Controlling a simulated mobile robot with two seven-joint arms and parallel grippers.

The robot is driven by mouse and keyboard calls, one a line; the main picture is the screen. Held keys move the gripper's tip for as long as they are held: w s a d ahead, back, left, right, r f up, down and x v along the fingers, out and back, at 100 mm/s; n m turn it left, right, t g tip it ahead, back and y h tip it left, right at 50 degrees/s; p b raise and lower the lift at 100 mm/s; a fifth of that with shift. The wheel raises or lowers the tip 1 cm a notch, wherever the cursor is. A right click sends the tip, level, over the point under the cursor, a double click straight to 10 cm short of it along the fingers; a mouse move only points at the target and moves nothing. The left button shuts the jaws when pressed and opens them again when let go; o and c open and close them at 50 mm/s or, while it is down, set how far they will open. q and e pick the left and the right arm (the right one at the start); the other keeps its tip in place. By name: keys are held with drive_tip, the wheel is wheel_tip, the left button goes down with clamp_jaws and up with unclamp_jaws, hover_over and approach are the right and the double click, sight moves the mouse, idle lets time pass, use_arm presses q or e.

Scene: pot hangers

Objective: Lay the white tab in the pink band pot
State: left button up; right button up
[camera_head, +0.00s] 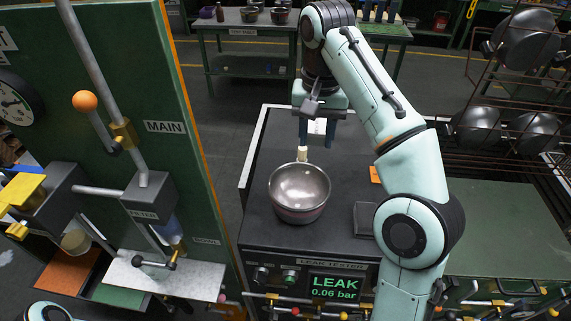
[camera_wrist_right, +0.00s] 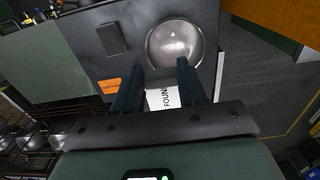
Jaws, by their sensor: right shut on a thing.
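A round metal pot (camera_head: 300,188) with a pinkish band low on its outer wall stands upright on the leak tester (camera_head: 262,232). Its handle with a cream end points to the back. My right gripper (camera_head: 317,140) is above and behind the pot, shut on a white tab (camera_wrist_right: 163,98) with dark letters, partly hidden between the fingers. The right wrist view shows the pot (camera_wrist_right: 175,42) just beyond the fingertips (camera_wrist_right: 160,68), its bowl looking empty. The tab is outside the pot. My left gripper is not in view.
An orange label (camera_head: 376,174) and a dark square block (camera_head: 365,220) are right of the pot. A green panel (camera_head: 150,60) with levers stands at left. A wire rack with pans (camera_head: 525,40) is at right. The tester screen (camera_head: 335,287) reads LEAK 0.06 bar.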

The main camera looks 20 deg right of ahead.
drive_tip(key=shift+w, duration=0.2)
drive_tip(key=shift+f, duration=0.25)
drive_tip(key=f+b, duration=0.1)
drive_tip(key=f, duration=0.7)
drive_tip(key=f+b, duration=0.2)
drive_tip(key=f, duration=0.5)
drive_tip(key=shift+s+f, duration=0.2)
drive_tip(key=shift+f, duration=0.2)
drive_tip(key=f, duration=0.1)
drive_tip(key=f+b, duration=0.1)
drive_tip(key=f, duration=0.1)
drive_tip(key=shift+s+f, duration=0.2)
drive_tip(key=shift+f, duration=0.1)
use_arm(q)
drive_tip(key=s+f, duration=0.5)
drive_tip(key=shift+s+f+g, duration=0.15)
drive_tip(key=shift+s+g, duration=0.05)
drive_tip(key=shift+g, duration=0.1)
use_arm(e)
drive_tip(key=shift+w, duration=0.1)
drive_tip(key=shift+w, duration=0.1)
